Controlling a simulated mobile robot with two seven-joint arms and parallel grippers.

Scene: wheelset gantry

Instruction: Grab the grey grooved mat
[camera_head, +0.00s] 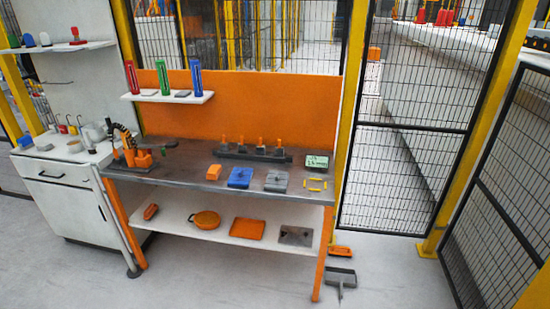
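A flat grey plate (304,240) lies at the right end of the workbench's white lower shelf (262,239), with a small dark mark on its middle. It may be the grey grooved mat, but grooves cannot be made out at this size. A grey block-like piece (276,185) with a small dark knob sits on the bench top, right of a blue one (240,178). Small flat grey pieces also lie on the upper shelf. Neither of my grippers is in view.
The grey bench top (190,175) also holds an orange robot-arm model (143,158), a dark rack and a small display (317,161). An orange tray (248,229) and round orange pan (206,220) share the lower shelf. A white cabinet stands left; mesh fence right.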

